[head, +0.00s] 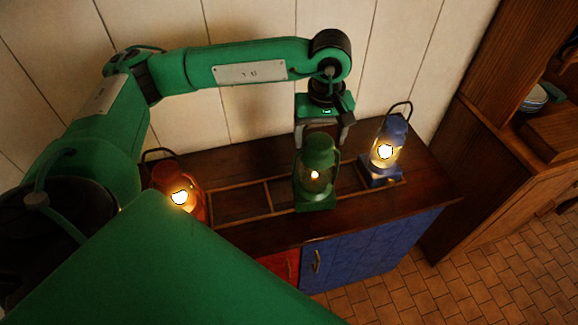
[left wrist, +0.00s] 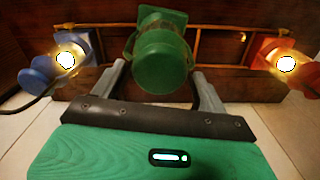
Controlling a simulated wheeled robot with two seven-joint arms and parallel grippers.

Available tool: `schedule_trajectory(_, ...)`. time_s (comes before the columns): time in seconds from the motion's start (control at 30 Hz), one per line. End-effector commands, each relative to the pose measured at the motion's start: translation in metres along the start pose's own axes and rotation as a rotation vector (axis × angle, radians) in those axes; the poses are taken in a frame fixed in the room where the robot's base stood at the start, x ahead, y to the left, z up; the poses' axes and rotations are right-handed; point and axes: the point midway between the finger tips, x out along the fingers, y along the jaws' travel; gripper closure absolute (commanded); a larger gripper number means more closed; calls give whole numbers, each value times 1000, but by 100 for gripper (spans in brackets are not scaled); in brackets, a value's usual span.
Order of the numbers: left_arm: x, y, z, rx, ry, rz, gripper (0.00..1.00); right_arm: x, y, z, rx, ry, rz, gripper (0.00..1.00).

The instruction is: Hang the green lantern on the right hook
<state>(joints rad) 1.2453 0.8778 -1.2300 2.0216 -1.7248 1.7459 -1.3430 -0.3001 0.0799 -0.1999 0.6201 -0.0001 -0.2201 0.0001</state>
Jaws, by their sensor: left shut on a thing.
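The green lantern (head: 316,175) is lit and upright over the middle of the dark wooden counter. I cannot tell whether its base touches the counter. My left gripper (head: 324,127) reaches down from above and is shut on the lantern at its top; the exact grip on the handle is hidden. In the left wrist view the lantern (left wrist: 163,60) shows between the two grey fingers (left wrist: 160,84). No hook is in view. My right gripper is not in view.
A lit blue lantern (head: 391,141) stands to the right on the counter (head: 401,203), a lit red lantern (head: 168,177) to the left. A low wooden frame divides the counter top. A pale plank wall (head: 240,30) is behind, a wooden shelf unit (head: 500,130) at right.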

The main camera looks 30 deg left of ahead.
Motion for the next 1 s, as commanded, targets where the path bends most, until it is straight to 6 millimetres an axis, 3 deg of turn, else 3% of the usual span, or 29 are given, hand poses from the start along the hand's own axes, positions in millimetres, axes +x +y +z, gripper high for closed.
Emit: schedule_trajectory(1.0, -66, -26, -31, -1502, 5, 1, 96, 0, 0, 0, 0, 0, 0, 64)
